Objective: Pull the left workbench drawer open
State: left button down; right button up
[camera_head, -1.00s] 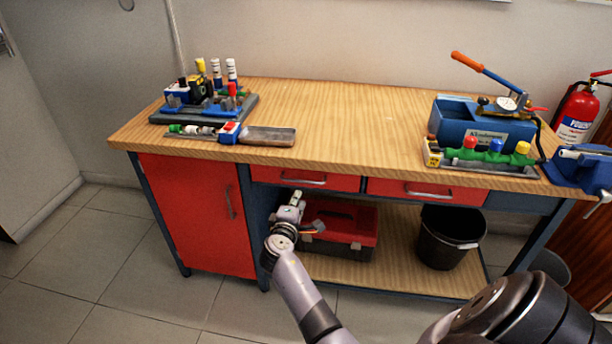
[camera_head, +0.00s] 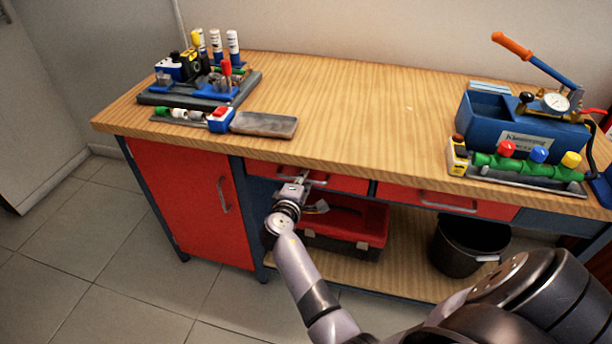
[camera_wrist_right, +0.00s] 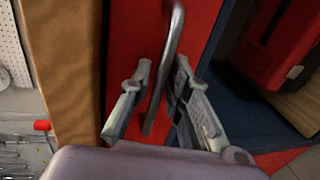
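The left workbench drawer (camera_head: 347,184) has a red front under the worktop and looks shut. Its metal bar handle (camera_head: 318,182) is partly covered by my right gripper (camera_head: 296,184). In the right wrist view the handle (camera_wrist_right: 174,45) runs between the two fingers of my right gripper (camera_wrist_right: 162,66) against the red drawer front (camera_wrist_right: 128,45). The fingers are apart, one on each side of the handle. There is a gap to the left finger, and the right finger is close to the bar; contact is unclear. My left gripper is not in view.
The wooden worktop (camera_head: 370,110) overhangs the drawers. A red cabinet door (camera_head: 190,200) is at the left, and a second red drawer (camera_head: 495,209) at the right. A red toolbox (camera_head: 365,222) and a black bucket (camera_head: 455,250) stand below.

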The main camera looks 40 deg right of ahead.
jog(key=shift+a, duration=0.1)
jog(key=shift+c, duration=0.4)
grip_shut()
